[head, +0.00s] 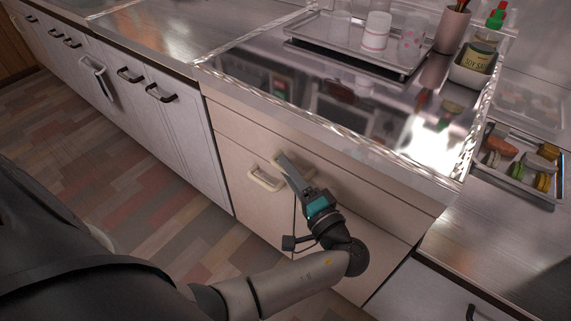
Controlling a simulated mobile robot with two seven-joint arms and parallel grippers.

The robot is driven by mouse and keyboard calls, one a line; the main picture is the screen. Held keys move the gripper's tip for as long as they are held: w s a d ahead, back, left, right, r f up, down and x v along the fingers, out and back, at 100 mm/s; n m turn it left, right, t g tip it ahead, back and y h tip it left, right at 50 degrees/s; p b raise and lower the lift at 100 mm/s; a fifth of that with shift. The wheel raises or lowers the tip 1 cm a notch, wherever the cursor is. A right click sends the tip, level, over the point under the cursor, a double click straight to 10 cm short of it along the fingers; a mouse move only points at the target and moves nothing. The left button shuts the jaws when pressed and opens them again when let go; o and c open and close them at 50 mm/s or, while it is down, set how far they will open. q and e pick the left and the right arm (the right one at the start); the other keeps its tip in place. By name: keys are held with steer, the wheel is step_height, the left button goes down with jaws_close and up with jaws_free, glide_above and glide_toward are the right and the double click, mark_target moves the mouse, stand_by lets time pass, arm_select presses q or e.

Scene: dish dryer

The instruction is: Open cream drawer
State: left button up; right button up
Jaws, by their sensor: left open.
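The cream cabinet unit (243,203) stands below the shiny counter in the middle of the head view. Its cream front has a long upper panel and lower panels divided by a vertical seam. One cream handle (262,182) shows clear on the lower left panel. A second cream handle (304,171) is partly hidden behind my left gripper (283,164). The left gripper is open, with its grey fingers at this second handle. I cannot tell whether they touch it or straddle it. The front looks closed. My right gripper is not in view.
The shiny counter's edge (325,133) overhangs above the gripper. White cabinets (187,135) stand to the left. The tiled floor (130,190) is clear there.

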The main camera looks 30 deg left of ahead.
arm_select(q)
jaws_close()
stand_by(0.3)
stand_by(1.1)
